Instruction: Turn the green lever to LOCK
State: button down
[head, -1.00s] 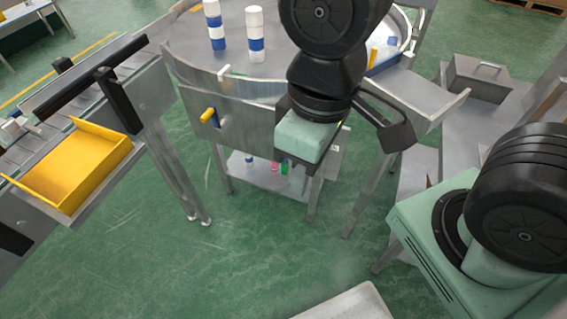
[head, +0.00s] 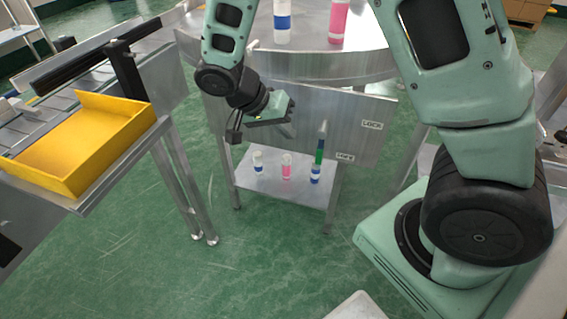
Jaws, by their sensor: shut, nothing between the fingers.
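The green lever (head: 319,151) is on the front panel of the steel table (head: 345,108). Its green grip hangs down from a grey upper part. The LOCK label (head: 372,125) is to its upper right. A second label (head: 345,156), too small to read surely, is just right of the grip. My gripper (head: 289,131) is in front of the panel, left of the lever and apart from it. It is shut with nothing held; its fingertips are small and hard to make out.
Several small bottles (head: 287,166) stand on the lower shelf (head: 290,195) behind and below the lever. White-blue (head: 282,22) and pink (head: 338,20) bottles stand on the tabletop. A yellow tray (head: 85,145) is on the left. Green floor is clear in front.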

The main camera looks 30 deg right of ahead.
aim_at(322, 143)
jog(key=shift+m, duration=0.3)
jog(key=x, duration=0.7)
jog(key=w+x, duration=0.1)
jog(key=x, duration=0.2)
jog(key=shift+s+d+f, duration=0.1)
jog(key=shift+d+f, duration=0.1)
jog(key=shift+d, duration=0.05)
jog(key=shift+s+d+f+g+h, duration=0.15)
jog(key=shift+s+f+g+h, duration=0.1)
jog(key=shift+g+h, duration=0.25)
jog(key=shift+s+d+r+n+g+h+b, duration=0.2)
jog(key=shift+s+d+r+n+g+h, duration=0.2)
jog(key=shift+s+d+n+g+h, duration=1.3)
jog(key=shift+s+r+n+g+h+b, duration=0.2)
jog(key=shift+s+r+n+g+h, duration=0.5)
jog(key=shift+h, duration=2.15)
jog(key=shift+s+d+r+n+g+h+b, duration=0.2)
jog(key=shift+s+d+n+g+h, duration=0.65)
jog(key=shift+g+h, duration=1.05)
jog(key=shift+t+h, duration=0.3)
jog(key=shift+h, duration=0.15)
